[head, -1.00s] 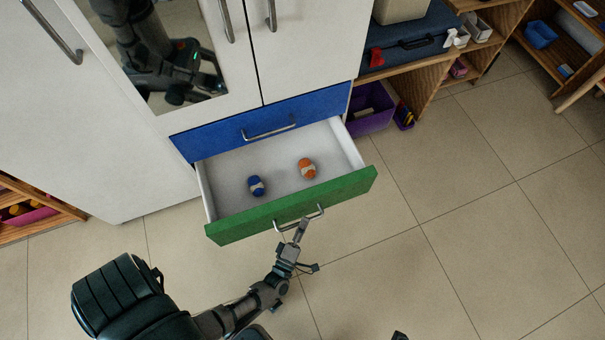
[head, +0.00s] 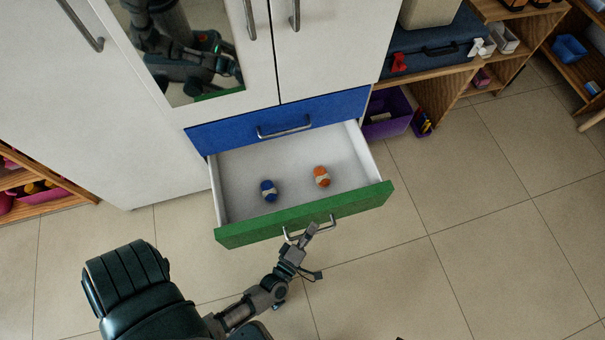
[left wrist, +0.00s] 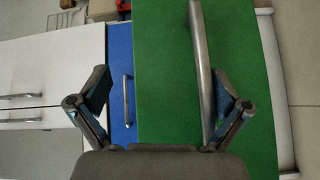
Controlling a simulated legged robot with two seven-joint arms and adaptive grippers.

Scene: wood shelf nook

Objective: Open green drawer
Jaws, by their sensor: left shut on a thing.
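The green drawer (head: 350,209) stands pulled out below the blue drawer (head: 346,106) of a white cabinet. Its white inside shows a blue item (head: 269,190) and an orange item (head: 321,176), lying apart. A metal bar handle (head: 291,237) is on its green front. My left gripper (head: 310,230) is shut on this handle, in front of the drawer. In the left wrist view, the green front (left wrist: 165,60) and its handle (left wrist: 201,60) show close up, with the fingers of my left gripper (left wrist: 160,80) on either side of the picture's middle.
White cabinet doors (head: 335,50) with a mirror are above the drawers. A purple bin (head: 388,128) and wooden shelves (head: 438,100) stand at the right. A wooden shelf (head: 60,190) is at the left. The tiled floor (head: 480,240) at the right is clear.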

